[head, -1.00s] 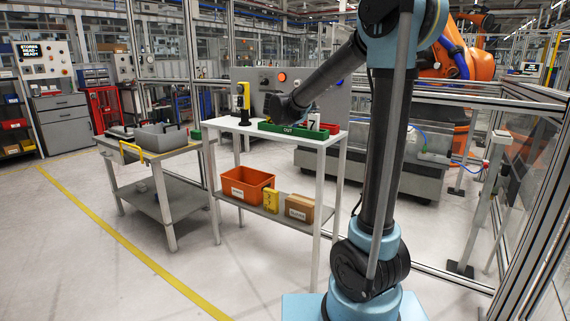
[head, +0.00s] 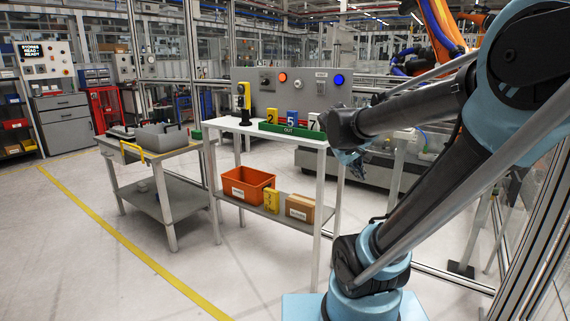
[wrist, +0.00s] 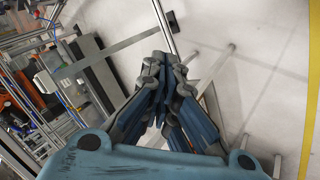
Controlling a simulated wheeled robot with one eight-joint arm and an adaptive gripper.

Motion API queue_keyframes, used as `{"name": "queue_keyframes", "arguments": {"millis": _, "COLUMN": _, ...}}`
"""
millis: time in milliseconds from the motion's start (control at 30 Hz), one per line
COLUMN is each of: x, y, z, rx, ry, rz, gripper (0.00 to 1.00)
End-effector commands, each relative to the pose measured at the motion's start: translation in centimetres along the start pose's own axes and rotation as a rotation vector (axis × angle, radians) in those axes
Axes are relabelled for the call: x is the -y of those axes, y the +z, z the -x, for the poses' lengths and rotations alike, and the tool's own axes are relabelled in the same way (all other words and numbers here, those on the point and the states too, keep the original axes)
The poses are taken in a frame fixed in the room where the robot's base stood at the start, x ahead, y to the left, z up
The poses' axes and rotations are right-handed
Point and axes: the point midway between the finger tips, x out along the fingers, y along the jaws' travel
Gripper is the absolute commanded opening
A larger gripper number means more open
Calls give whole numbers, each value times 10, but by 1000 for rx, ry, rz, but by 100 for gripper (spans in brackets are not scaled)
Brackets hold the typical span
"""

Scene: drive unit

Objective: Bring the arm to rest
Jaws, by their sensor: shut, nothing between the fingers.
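My gripper (head: 352,158) hangs beside the right end of the white table in the head view, in front of the grey conveyor unit. In the wrist view its fingers (wrist: 160,100) are together with nothing between them. My arm reaches in from the right of the head view. On the table (head: 318,143) stands a green tray marked OUT (head: 290,131). It holds a yellow block with a 2 (head: 272,116), a blue block with a 5 (head: 292,119) and a white block (head: 313,122), partly hidden by my arm.
A panel with round buttons (head: 262,90) stands behind the table; a blue one (head: 339,79) is lit. The lower shelf holds an orange bin (head: 247,184) and a cardboard box (head: 300,208). A grey workbench (head: 160,194) stands left. A fence is at right. Open floor lies in front.

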Motion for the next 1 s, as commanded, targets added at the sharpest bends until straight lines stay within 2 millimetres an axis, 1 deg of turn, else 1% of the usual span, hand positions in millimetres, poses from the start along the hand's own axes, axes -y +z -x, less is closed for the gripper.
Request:
{"name": "queue_keyframes", "arguments": {"millis": 33, "x": 9, "y": 20, "z": -2, "rx": 17, "ry": -39, "rz": -29, "gripper": 0}}
{"name": "queue_keyframes", "arguments": {"millis": 200, "x": 48, "y": 76, "z": -8, "rx": 67, "ry": -184, "rz": -126, "gripper": 0}}
{"name": "queue_keyframes", "arguments": {"millis": 300, "x": 74, "y": 104, "z": -10, "rx": 92, "ry": -269, "rz": -183, "gripper": 0}}
{"name": "queue_keyframes", "arguments": {"millis": 400, "x": 99, "y": 128, "z": -10, "rx": 114, "ry": -351, "rz": -236, "gripper": 0}}
{"name": "queue_keyframes", "arguments": {"millis": 500, "x": 121, "y": 146, "z": -10, "rx": 129, "ry": -420, "rz": -280, "gripper": 0}}
{"name": "queue_keyframes", "arguments": {"millis": 600, "x": 136, "y": 156, "z": -9, "rx": 139, "ry": -468, "rz": -310, "gripper": 0}}
{"name": "queue_keyframes", "arguments": {"millis": 700, "x": 146, "y": 162, "z": -9, "rx": 144, "ry": -497, "rz": -326, "gripper": 0}}
{"name": "queue_keyframes", "arguments": {"millis": 1000, "x": 148, "y": 164, "z": -8, "rx": 146, "ry": -507, "rz": -332, "gripper": 0}}
